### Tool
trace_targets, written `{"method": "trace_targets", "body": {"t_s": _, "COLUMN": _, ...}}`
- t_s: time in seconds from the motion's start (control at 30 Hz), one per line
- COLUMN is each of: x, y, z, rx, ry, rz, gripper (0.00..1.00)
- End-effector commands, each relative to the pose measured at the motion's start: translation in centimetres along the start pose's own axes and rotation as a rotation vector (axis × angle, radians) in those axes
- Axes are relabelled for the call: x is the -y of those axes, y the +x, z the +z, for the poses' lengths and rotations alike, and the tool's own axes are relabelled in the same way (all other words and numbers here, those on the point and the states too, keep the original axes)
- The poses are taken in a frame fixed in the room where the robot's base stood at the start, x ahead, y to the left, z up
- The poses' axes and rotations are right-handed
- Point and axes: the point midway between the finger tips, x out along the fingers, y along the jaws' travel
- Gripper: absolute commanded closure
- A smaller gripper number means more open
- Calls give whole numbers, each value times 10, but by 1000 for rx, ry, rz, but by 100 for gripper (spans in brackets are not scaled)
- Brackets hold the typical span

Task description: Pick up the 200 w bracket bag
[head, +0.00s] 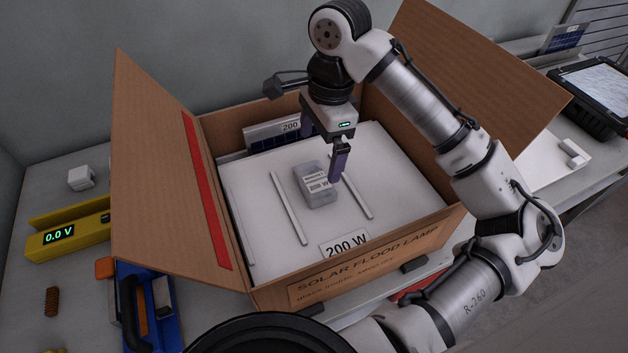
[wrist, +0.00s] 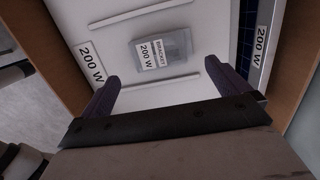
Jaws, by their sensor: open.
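The 200 W bracket bag (head: 318,190) is a small grey translucent bag with white labels. It lies on the white panel (head: 275,240) inside the open cardboard box, between two raised white strips. In the wrist view the bag (wrist: 176,46) shows its "BRACKET" and "200 W" labels, ahead of the fingertips. My gripper (head: 325,155) is above the panel, just behind the bag in the head view, with dark purple fingers. In the wrist view my gripper (wrist: 172,82) is open, its fingers wide apart with nothing between them.
The cardboard box (head: 160,170) has tall raised flaps at left and right. A solar panel marked "200 W" (head: 265,135) stands along its back wall. A yellow meter (head: 70,235), a blue tool tray (head: 145,310) and a white block (head: 81,178) sit left of the box.

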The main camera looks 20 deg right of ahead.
Motion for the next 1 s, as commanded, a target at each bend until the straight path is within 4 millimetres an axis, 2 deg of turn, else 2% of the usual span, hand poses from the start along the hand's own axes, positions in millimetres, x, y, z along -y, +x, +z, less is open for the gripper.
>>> {"method": "trace_targets", "body": {"t_s": 0.1, "x": 0, "y": 15, "z": 0, "rx": 2, "ry": 0, "rz": 0, "gripper": 0}}
{"method": "trace_targets", "body": {"t_s": 0.33, "x": -1, "y": 30, "z": 0, "rx": 2, "ry": 0, "rz": 1, "gripper": 0}}
{"method": "trace_targets", "body": {"t_s": 0.6, "x": -4, "y": 66, "z": 0, "rx": 0, "ry": 1, "rz": 0, "gripper": 0}}
{"method": "trace_targets", "body": {"t_s": 0.9, "x": -4, "y": 72, "z": 0, "rx": 0, "ry": 0, "rz": -1, "gripper": 0}}
{"method": "trace_targets", "body": {"t_s": 1.0, "x": -4, "y": 72, "z": 0, "rx": 0, "ry": 0, "rz": -1, "gripper": 13}}
